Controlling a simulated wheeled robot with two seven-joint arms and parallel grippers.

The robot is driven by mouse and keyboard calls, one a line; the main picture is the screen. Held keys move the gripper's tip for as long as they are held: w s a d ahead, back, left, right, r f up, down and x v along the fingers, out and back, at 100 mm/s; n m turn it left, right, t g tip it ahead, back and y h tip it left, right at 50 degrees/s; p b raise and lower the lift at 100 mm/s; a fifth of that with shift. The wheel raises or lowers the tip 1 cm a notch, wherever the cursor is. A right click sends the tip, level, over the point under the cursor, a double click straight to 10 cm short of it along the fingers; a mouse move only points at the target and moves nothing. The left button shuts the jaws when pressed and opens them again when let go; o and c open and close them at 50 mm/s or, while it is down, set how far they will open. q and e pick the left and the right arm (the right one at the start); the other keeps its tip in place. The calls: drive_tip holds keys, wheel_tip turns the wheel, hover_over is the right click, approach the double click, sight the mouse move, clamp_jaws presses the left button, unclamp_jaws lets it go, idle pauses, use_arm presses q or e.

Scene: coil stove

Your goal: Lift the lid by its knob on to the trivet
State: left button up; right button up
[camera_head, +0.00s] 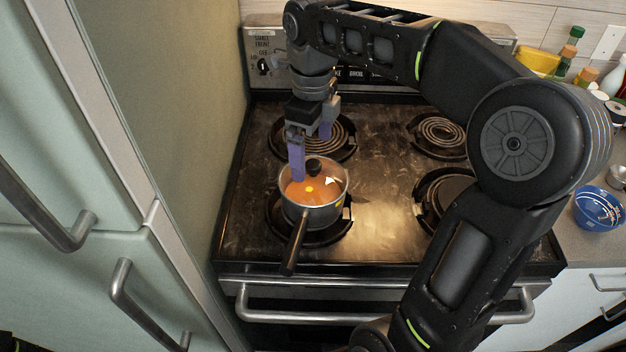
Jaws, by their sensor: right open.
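A saucepan (322,215) with a dark handle pointing towards me stands on the front left coil of the stove. Its lid (326,188) looks clear over orange contents and has a dark knob (314,166). My right gripper (311,156) is open and empty, pointing down at the back left of the pan. One purple finger is in front of the pan's left rim and the other is further back, above the rear coil. I cannot tell whether a finger touches the lid. I do not make out a trivet. My left gripper is not in view.
The stove top (384,202) is bare between the coils, with a back left coil (340,135) behind the pan. A tall cabinet (190,90) stands close on the left. A blue bowl (590,222) and bottles (572,48) are on the right counter. My right arm crosses the stove's right side.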

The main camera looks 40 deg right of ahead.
sight(312, 163)
drive_tip(key=shift+f+p, duration=0.75)
drive_tip(key=shift+f, duration=1.85)
drive_tip(key=shift+c, duration=0.2)
